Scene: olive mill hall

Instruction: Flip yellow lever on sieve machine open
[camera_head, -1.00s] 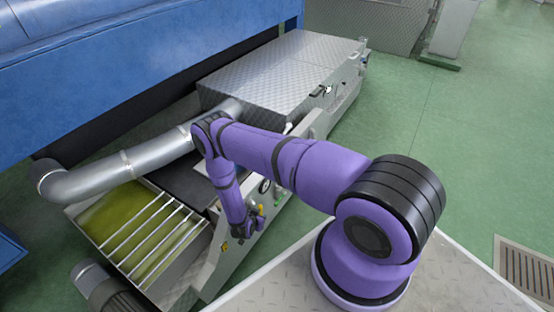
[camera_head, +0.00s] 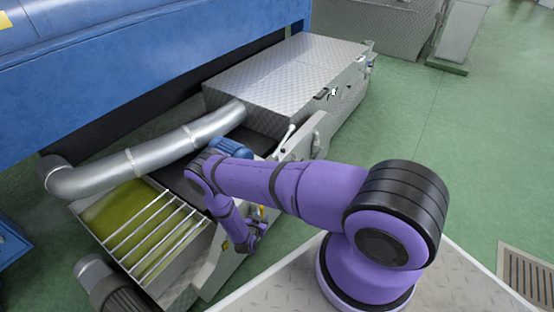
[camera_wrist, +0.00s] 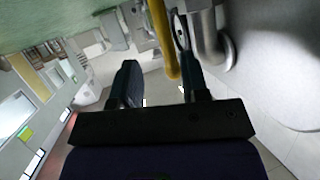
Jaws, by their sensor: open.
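The yellow lever (camera_head: 262,213) shows only as a small bit on the side of the sieve machine (camera_head: 215,268) in the head view, partly hidden by my arm. In the wrist view the yellow lever (camera_wrist: 162,38) is a long bar coming down from the top edge. Its lower end lies between my two fingers, closer to the right one; I cannot tell whether it touches. My gripper (camera_wrist: 160,78) is open and holds nothing. In the head view my gripper (camera_head: 244,243) is low beside the machine's side panel, its fingers hard to make out.
A silver pipe (camera_head: 150,155) crosses above the machine's tray of yellow-green liquid (camera_head: 128,222). A blue motor (camera_head: 230,147) and a white-tipped handle (camera_head: 288,135) are behind my arm. A grey pipe fitting (camera_wrist: 208,45) is right of the lever.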

